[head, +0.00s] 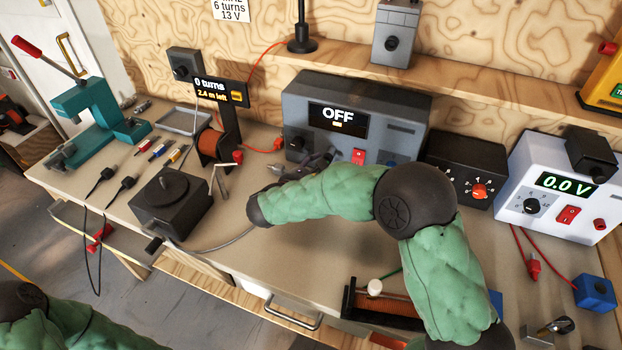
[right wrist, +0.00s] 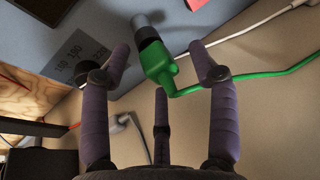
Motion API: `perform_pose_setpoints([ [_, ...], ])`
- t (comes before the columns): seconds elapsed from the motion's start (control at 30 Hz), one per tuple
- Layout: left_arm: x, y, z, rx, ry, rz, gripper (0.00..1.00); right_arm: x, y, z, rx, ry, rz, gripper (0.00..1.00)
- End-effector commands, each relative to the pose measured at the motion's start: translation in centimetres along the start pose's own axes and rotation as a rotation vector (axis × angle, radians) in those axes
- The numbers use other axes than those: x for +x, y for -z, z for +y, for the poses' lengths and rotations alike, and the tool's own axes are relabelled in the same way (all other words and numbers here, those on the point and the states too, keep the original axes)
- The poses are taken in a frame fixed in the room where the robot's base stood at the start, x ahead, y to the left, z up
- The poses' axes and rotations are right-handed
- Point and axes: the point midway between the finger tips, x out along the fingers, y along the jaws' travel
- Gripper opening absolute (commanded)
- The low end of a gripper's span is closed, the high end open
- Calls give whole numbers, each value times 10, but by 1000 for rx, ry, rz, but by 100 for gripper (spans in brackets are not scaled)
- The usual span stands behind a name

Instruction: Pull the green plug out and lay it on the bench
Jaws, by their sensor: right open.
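The green plug (right wrist: 158,66) shows in the right wrist view with its green cable running off to the right. Its upper end meets a dark and grey cylindrical socket (right wrist: 148,30) on the face of the grey unit, which reads OFF (head: 402,105) in the head view. My right gripper (right wrist: 160,58) is open, its fingers spread on either side of the plug, with visible gaps. In the head view my right gripper (head: 303,163) is in front of that unit, and the plug cannot be made out there. My left gripper is out of view.
A black box (head: 170,203), a wire spool (head: 212,146) and a teal press (head: 95,112) stand to the left. A dark dial box (head: 465,165) and white supply (head: 560,180) stand to the right. A wound coil (head: 385,305) lies near the front. Bare bench (head: 300,255) lies between.

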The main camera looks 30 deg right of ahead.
Motion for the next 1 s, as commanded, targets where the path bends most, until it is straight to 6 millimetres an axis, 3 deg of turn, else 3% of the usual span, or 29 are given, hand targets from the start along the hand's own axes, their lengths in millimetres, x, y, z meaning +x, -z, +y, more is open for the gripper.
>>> perform_pose_setpoints([
  [0.2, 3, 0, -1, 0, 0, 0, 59, 12, 0, 0, -1, -1, 0, 61],
  [0.47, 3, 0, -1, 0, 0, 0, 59, 12, 0, 0, -1, -1, 0, 61],
  [0.67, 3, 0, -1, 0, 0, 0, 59, 12, 0, 0, -1, -1, 1, 7],
  [1.0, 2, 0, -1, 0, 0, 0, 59, 9, 2, -1, -3, -1, 2, 5],
])
